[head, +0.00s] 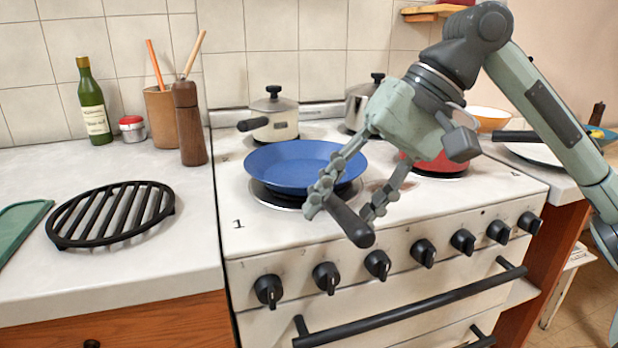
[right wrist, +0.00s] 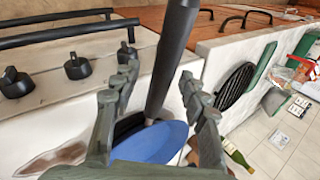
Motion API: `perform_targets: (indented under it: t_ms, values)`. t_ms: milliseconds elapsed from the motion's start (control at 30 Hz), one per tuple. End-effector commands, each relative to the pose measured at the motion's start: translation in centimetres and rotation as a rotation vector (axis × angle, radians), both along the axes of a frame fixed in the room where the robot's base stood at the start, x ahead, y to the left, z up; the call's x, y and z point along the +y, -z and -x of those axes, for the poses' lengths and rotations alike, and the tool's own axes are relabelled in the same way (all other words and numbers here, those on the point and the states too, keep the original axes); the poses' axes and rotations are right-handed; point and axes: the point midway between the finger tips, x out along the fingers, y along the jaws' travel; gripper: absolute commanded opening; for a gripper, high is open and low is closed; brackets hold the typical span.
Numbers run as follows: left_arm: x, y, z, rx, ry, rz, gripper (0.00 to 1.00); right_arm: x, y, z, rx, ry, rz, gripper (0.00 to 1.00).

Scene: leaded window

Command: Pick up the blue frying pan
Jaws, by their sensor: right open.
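The blue frying pan (head: 292,166) sits on the front left burner of the white stove. Its dark handle (head: 348,220) points toward the stove's front edge. My right gripper (head: 344,207) is open, with one finger on each side of the handle. In the right wrist view the handle (right wrist: 172,60) runs between the two open fingertips (right wrist: 160,82), and the blue pan (right wrist: 150,143) shows below, partly hidden by the gripper. I cannot tell whether a finger touches the handle. My left gripper is not in view.
A cream pot (head: 274,118) and a steel pot (head: 360,104) stand on the back burners. A red pan (head: 440,163) is behind my right gripper. Knobs (head: 377,264) and an oven bar (head: 420,307) line the stove front. A black trivet (head: 110,212) lies on the left counter.

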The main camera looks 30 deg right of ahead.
Motion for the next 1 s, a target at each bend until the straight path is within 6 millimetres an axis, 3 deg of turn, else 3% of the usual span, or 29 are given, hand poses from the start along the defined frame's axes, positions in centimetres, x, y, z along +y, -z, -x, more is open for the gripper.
perform_targets:
  t_ms: [267,633,1000]
  values:
    - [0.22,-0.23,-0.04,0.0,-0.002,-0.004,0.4,0.28,0.44,-0.13,-0.001,0.0,0.001,0.44]
    - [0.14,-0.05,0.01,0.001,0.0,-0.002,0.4,0.26,0.42,-0.14,-0.001,0.0,0.001,0.0]
    - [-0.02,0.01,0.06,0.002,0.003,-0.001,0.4,0.25,0.25,-0.2,-0.008,0.001,-0.001,0.0]
